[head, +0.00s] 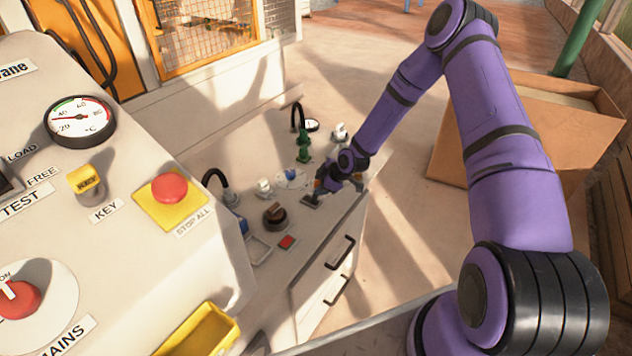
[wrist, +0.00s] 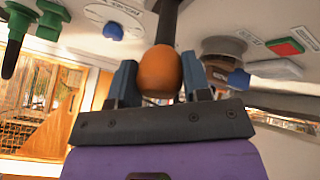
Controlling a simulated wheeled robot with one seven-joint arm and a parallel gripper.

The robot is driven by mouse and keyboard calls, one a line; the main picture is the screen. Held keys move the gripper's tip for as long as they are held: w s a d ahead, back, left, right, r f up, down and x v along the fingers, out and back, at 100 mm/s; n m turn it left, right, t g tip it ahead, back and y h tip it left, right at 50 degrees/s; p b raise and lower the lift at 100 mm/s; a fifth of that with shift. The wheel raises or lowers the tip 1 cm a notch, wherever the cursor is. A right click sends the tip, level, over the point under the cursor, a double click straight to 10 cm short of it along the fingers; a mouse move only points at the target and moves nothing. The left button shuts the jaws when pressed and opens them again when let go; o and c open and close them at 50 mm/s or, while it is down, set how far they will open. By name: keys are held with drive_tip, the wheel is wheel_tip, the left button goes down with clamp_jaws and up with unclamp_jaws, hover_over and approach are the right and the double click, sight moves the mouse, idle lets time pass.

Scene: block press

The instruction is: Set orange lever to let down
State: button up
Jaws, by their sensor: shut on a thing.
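The orange lever shows in the wrist view as a rounded orange knob (wrist: 160,72) on a dark shaft running up out of the picture. My gripper (wrist: 160,82) has one finger on each side of this knob and is shut on it. In the head view my gripper (head: 330,186) is at the right edge of the low panel top, over a small dark plate (head: 311,201). There the lever is mostly hidden by the gripper. I cannot read its position labels.
The panel holds a green valve (head: 304,147), a black rotary knob (head: 274,214), a red button (head: 287,242) and a white dial with a blue knob (wrist: 113,31). A large console (head: 110,200) fills the left. A cardboard box (head: 560,140) stands on the floor at right.

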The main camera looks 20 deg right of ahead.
drive_tip(key=shift+s+d+f, duration=0.35)
drive_tip(key=shift+s+d, duration=0.05)
drive_tip(key=shift+s, duration=0.25)
drive_tip(key=o, duration=1.3)
drive_tip(key=shift+d, duration=0.1)
drive_tip(key=shift+c, duration=0.2)
drive_tip(key=shift+r, duration=0.1)
drive_tip(key=v, duration=1)
drive_tip(key=shift+r, duration=0.25)
drive_tip(key=shift+s+d, duration=0.1)
